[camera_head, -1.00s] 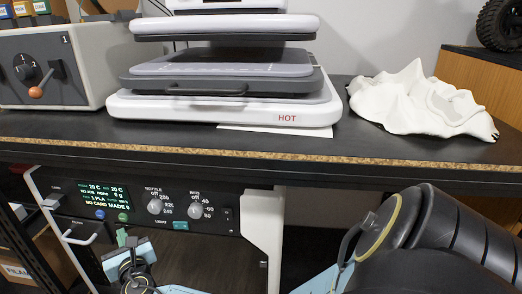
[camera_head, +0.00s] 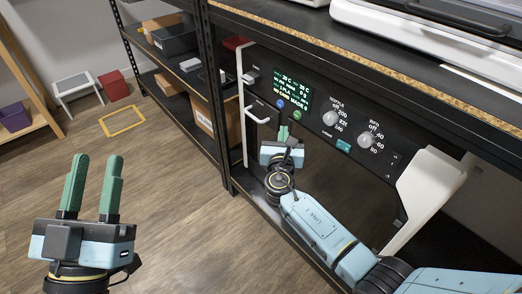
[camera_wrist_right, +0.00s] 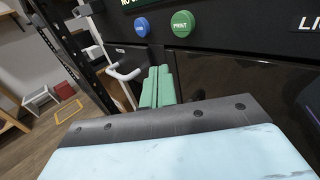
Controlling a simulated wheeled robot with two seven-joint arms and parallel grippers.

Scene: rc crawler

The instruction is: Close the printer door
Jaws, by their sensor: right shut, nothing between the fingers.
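The printer (camera_head: 300,108) is a dark unit under the bench, with a lit display, knobs, and blue and green buttons. A white bar handle (camera_head: 257,112) sits at its left side, below the display; it also shows in the right wrist view (camera_wrist_right: 125,70). A dark glossy front panel (camera_wrist_right: 245,80) lies right of the fingers; I cannot tell whether the door is fully shut. My right gripper (camera_head: 284,132) is shut and empty, right of the handle and below the buttons; its green fingers show in the wrist view (camera_wrist_right: 157,86). My left gripper (camera_head: 93,178) is open and empty, over the floor.
The bench edge (camera_head: 350,58) overhangs the printer. A white leg-like frame part (camera_head: 428,185) stands at its right. A black shelf rack with boxes (camera_head: 180,60) is left of it. A white stool (camera_head: 75,90) and red box (camera_head: 113,85) stand on open wooden floor.

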